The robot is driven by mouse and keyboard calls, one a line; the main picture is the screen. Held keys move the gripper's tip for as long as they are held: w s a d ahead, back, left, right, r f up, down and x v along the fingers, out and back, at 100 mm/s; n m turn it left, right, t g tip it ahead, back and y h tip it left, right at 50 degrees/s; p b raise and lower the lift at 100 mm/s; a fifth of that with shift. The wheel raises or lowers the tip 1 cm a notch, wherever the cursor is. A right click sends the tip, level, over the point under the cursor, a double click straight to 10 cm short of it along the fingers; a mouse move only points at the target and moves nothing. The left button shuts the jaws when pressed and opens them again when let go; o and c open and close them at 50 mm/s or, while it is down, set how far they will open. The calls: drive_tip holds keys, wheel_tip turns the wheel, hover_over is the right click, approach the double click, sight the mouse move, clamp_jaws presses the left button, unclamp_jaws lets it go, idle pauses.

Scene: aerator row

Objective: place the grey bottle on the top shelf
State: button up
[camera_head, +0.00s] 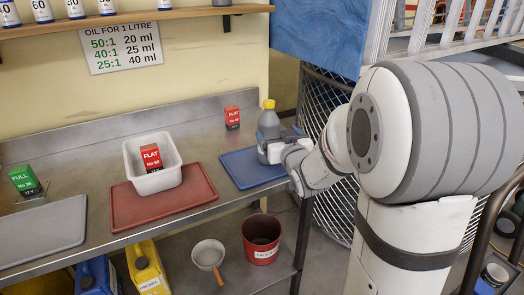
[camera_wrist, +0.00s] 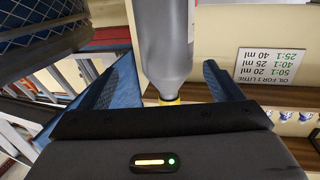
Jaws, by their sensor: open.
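The grey bottle (camera_head: 268,126) with a yellow cap stands upright on the blue mat (camera_head: 238,166) at the right end of the metal bench. My gripper (camera_head: 277,148) is at the bottle, and its white body hides the bottle's lower right side. In the wrist view the bottle (camera_wrist: 166,45) shows inverted between the two blue fingers of my open gripper (camera_wrist: 170,85), with visible gaps on both sides. The top shelf (camera_head: 135,20) is a wooden board on the wall at the upper left.
Several white containers (camera_head: 75,8) stand along the shelf; its right end looks bare. A red FLAT box (camera_head: 232,117) stands behind the bottle. A white bin (camera_head: 158,182) on a red mat (camera_head: 125,207) holds another FLAT box. A green FULL box (camera_head: 25,181) stands far left.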

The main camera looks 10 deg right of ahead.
drive_tip(key=shift+f, duration=0.35)
drive_tip(key=shift+w+r+t, duration=0.1)
drive_tip(key=shift+w+t, duration=0.05)
drive_tip(key=shift+t, duration=0.15)
drive_tip(key=w, duration=0.2)
drive_tip(key=w+a, duration=0.1)
drive_tip(key=w, duration=0.4)
drive_tip(key=shift+w+a+r+p, duration=0.15)
drive_tip(key=shift+a+p, duration=0.15)
drive_tip(key=shift+p, duration=0.1)
drive_tip(key=shift+c, duration=0.6)
